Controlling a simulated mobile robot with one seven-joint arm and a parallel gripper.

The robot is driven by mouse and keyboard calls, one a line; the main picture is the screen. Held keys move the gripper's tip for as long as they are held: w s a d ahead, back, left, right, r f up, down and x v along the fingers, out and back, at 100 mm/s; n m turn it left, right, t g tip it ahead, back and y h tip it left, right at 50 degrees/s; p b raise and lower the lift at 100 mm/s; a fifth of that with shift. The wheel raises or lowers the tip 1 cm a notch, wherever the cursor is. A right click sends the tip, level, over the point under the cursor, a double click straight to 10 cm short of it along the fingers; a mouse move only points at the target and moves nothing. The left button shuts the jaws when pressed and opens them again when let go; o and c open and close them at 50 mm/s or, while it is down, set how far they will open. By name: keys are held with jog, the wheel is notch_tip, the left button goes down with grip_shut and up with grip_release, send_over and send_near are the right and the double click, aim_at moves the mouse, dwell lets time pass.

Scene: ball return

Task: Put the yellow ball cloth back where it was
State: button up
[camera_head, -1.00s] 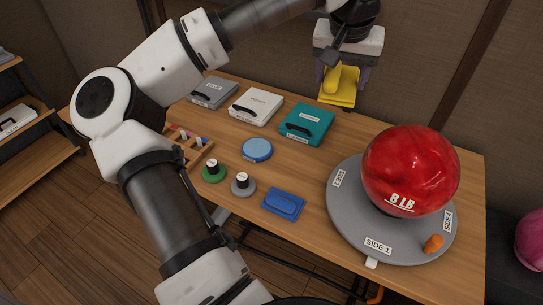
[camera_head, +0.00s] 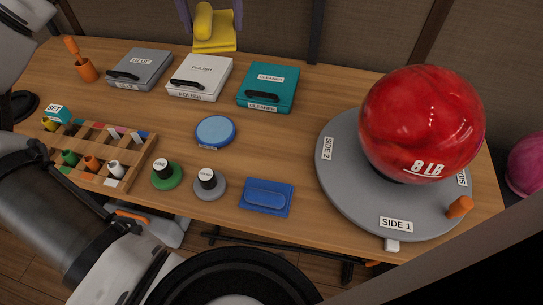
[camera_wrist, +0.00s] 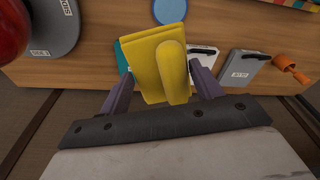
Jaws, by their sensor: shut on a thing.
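The yellow ball cloth (camera_head: 214,30), a folded pad with a rounded grip on top, is held at the top of the head view, above the table's back edge. My gripper (camera_wrist: 166,85) is shut on it, with a purple finger on each side; in the head view only the fingers' lower parts show. In the wrist view the cloth (camera_wrist: 156,60) covers part of the teal and white cases beyond it. A blue pad (camera_head: 266,196) of similar shape lies at the table's front.
Grey GLUE (camera_head: 145,67), white POLISH (camera_head: 203,76) and teal CLEANER (camera_head: 268,87) cases line the back. A red ball (camera_head: 421,122) rests on a grey turntable (camera_head: 340,190) at right. A wooden rack (camera_head: 100,160) stands at left. Bare tabletop lies right of the blue disc (camera_head: 216,131).

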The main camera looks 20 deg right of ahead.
jog(key=s+d+f+m+g+b, duration=0.2)
jog(key=s+d+f+m+b, duration=0.25)
jog(key=s+d+b, duration=0.35)
jog(key=shift+n, duration=0.45)
jog(key=f+b, duration=0.1)
jog(key=f, duration=0.9)
jog(key=f+b, duration=0.2)
jog(key=f, duration=0.8)
jog(key=shift+s+d+f, duration=0.15)
jog(key=shift+s, duration=0.05)
jog(key=shift+f, duration=0.15)
jog(key=o, duration=0.9)
notch_tip(320, 180, up, 12)
jog(key=shift+r+p, duration=0.2)
jog(key=shift+p, duration=0.7)
